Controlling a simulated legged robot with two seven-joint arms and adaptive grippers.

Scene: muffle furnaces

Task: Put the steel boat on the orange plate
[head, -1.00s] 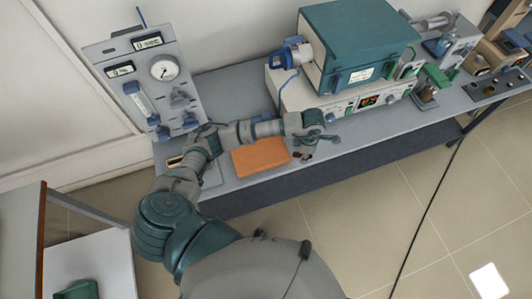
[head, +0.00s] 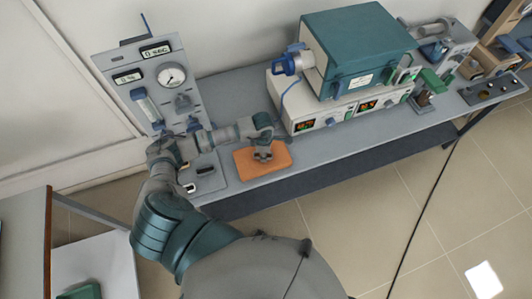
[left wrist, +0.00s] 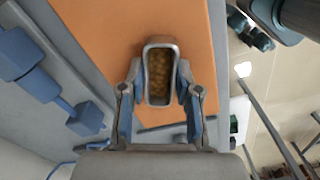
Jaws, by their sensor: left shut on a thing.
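The steel boat (left wrist: 160,75) shows in the left wrist view as a narrow metal trough with brown grainy material inside. My left gripper (left wrist: 160,92) is shut on it, one finger on each long side. The orange plate (left wrist: 100,30) lies behind and around the boat in that view. In the head view my left gripper (head: 263,153) is over the orange plate (head: 248,170), near its middle. The boat is small and mostly hidden there. I cannot tell whether it touches the plate. My right gripper is not in view.
A grey pad (head: 207,182) with a small dark item lies left of the plate. A gauge panel (head: 150,85) stands behind it. The teal furnace (head: 365,55) on its control base (head: 330,108) stands behind right. The bench front right of the plate is clear.

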